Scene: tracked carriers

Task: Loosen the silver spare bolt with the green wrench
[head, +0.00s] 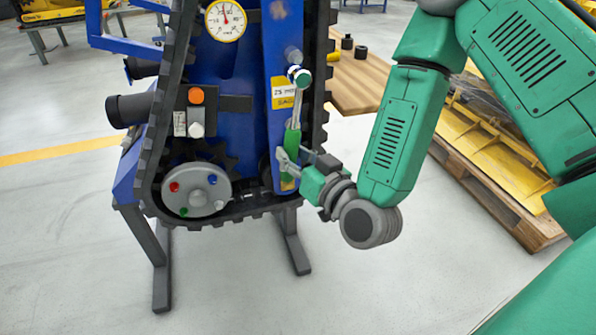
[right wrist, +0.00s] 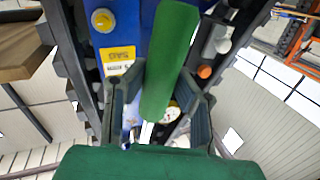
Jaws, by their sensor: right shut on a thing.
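The wrench has a green handle (head: 292,143) and a silver shaft, and stands nearly upright in front of the blue carrier. My right gripper (head: 285,166) is shut on the lower handle. In the right wrist view the green handle (right wrist: 170,60) runs between the fingers. The wrench's round head (head: 299,77) has a dark rim and pale centre; I cannot tell whether it is around a bolt. A silver cylindrical bolt (head: 293,54) sticks out just above it, apart or touching I cannot tell. The handle hides the head in the wrist view. My left gripper is not in view.
The carrier's black track (head: 152,140) frames the work area. A gauge (head: 226,20), an orange knob (head: 196,95), a silver knob (head: 196,130) and a grey hub (head: 197,190) lie left of the wrench. A wooden table (head: 358,85) stands behind, a pallet (head: 500,195) right.

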